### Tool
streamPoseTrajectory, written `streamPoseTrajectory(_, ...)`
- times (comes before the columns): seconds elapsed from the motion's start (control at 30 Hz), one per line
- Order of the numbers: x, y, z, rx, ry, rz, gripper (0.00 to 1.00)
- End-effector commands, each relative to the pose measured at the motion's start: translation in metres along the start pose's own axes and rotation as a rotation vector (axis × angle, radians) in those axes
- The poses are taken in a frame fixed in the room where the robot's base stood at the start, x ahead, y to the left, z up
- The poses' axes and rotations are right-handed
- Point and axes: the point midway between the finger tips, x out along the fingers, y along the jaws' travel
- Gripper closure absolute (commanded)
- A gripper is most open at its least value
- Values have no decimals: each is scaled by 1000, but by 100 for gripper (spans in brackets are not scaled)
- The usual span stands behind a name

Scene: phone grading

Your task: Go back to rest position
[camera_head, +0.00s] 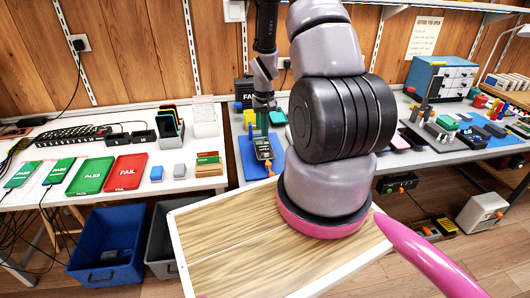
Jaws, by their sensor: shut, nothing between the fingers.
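My gripper (264,108) is beyond my thick grey arm, pointing down above the blue mat (248,160) on the middle table. It looks shut and empty, though its fingertips are small in the picture. A dark handheld device with a yellowish edge (263,149) stands tilted on the mat just below it. A green object is close to the fingertips; I cannot tell whether they touch. My arm hides part of the table behind it.
A blue bin (110,245) stands on the floor. Tools and phones crowd the right table around a blue drawer cabinet (440,77). A wooden board (225,250) is in front.

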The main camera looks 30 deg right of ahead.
Motion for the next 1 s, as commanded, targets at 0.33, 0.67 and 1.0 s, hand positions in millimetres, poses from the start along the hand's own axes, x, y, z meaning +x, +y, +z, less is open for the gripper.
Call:
streamPoseTrajectory(0.33,-2,0,-1,0,3,0,100)
streamPoseTrajectory(0.67,-117,-23,-6,28,120,-30,100)
streamPoseTrajectory(1.0,-269,-52,42,65,278,-112,100)
